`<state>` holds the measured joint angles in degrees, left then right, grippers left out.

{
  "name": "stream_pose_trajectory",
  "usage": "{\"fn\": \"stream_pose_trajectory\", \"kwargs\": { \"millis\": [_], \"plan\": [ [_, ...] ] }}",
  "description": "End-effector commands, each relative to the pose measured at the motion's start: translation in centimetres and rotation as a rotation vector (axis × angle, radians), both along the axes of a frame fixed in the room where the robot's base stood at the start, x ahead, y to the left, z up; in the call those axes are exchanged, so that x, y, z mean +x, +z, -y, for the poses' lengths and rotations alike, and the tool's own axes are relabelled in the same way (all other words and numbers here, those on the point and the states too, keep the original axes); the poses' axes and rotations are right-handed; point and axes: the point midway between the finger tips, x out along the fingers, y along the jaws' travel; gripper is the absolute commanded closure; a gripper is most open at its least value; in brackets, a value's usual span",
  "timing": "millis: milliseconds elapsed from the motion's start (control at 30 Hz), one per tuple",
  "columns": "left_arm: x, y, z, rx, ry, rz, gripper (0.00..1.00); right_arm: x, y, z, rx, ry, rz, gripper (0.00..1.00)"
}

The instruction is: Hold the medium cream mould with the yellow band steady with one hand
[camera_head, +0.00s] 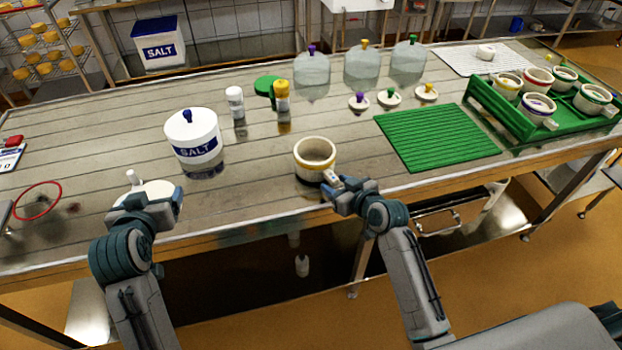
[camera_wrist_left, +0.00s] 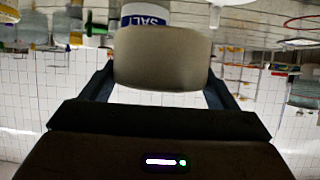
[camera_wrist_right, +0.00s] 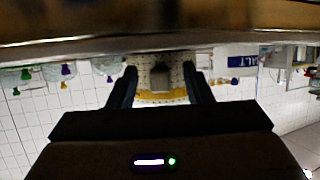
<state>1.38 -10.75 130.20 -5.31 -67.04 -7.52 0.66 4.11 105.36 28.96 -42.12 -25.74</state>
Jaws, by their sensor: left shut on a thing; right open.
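The cream mould with the yellow band (camera_head: 315,163) stands upright on the table, its top open and its short handle (camera_head: 332,178) pointing at my right gripper. My right gripper (camera_head: 340,187) is open at the mould's near side. In the right wrist view the mould (camera_wrist_right: 163,97) shows beyond and between the open fingers (camera_wrist_right: 160,78), with the handle in line with the gap; contact cannot be told. My left gripper (camera_head: 152,204) is shut on a pale round thing at the table's front left, which fills the gap between its fingers in the left wrist view (camera_wrist_left: 162,60).
A salt tub (camera_head: 193,140) stands left of the mould. A green ribbed mat (camera_head: 437,137) lies to its right, then a green crate (camera_head: 521,127) with several banded moulds. Small lids, two shakers and clear domes stand behind. The table's front edge is close to both grippers.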

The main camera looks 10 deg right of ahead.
Motion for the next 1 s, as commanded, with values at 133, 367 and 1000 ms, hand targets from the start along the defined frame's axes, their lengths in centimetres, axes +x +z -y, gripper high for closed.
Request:
{"fn": "stream_pose_trajectory", "kwargs": {
  "millis": [133,367,1000],
  "plan": [
    [0.0,0.5,0.0,0.000,0.000,0.002,0.33,1.6,-0.6,-0.5,0.001,0.000,0.000,0.55],
    [0.0,0.6,0.0,0.000,0.000,0.002,0.33,2.3,-1.0,-0.8,0.001,0.000,-0.001,0.55],
    [0.0,0.5,0.0,0.000,0.000,0.002,0.33,2.3,-1.1,-0.8,0.000,0.000,-0.001,1.00]
  ]
}}
